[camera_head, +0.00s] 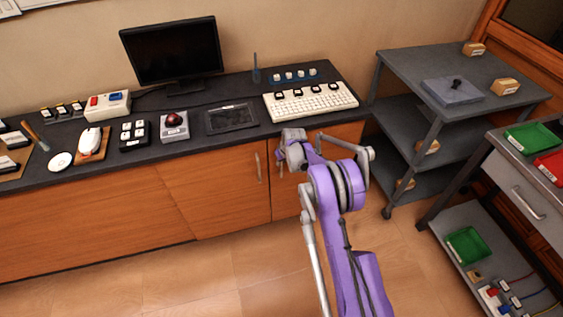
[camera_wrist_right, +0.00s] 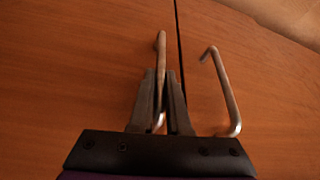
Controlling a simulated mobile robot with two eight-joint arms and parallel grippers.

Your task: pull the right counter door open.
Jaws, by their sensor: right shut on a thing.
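The right counter door (camera_head: 287,198) is a wooden panel under the right end of the dark counter, partly hidden by my purple right arm. My right gripper (camera_head: 281,158) is at this door. In the right wrist view, which looks turned over with the floor at the top, my right gripper (camera_wrist_right: 162,90) is shut on a metal bar handle (camera_wrist_right: 161,50). The handle of the neighbouring door (camera_wrist_right: 224,90) is free beside it, across a narrow dark seam. The doors look about flush. My left gripper is not in view.
The left counter door (camera_head: 215,190) has its own handle (camera_head: 258,167) close by. A grey shelf cart (camera_head: 400,75) stands right of the counter, and a drawer unit (camera_head: 515,185) further right. The counter carries a monitor (camera_head: 172,50) and a keyboard (camera_head: 310,101). Floor in front is clear.

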